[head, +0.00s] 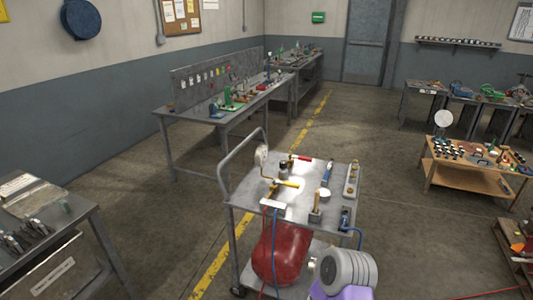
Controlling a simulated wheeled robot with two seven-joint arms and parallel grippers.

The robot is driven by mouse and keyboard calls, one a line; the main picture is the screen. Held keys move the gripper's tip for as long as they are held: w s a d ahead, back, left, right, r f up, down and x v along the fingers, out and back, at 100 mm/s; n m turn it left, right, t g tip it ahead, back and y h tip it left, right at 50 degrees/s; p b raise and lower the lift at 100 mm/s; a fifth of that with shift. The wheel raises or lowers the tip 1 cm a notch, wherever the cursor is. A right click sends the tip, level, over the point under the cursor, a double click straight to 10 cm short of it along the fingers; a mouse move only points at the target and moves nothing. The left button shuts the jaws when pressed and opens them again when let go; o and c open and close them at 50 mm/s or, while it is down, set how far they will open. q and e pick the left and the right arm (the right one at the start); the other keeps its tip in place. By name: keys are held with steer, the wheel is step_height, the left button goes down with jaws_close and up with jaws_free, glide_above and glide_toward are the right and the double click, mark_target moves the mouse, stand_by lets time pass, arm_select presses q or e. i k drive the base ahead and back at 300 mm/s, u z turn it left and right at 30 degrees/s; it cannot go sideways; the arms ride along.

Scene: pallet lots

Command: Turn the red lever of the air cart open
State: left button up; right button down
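The air cart (330,172) stands in the lower middle of the head view, a grey metal trolley with a push handle (222,165) at its left. A short red lever (301,158) shows near the back of its top, lying roughly level. A yellow lever (288,183) lies in front of it, above a pale block (272,205). A round gauge (262,156) stands at the left of the top. A red tank (281,255) sits below. The red lever's valve body is too small to make out. Neither of my grippers is in view.
A grey workbench (215,118) with a tool panel stands behind the cart. Another bench (72,212) is at the left. A wooden table (470,165) with small parts is at the right. Free floor (410,230) lies right of the cart. A grey motor (345,270) sits low at its front.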

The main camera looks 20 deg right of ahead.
mark_target(299, 158)
steer(key=z, duration=0.1)
steer(key=i, duration=0.9)
steer(key=z, duration=0.45)
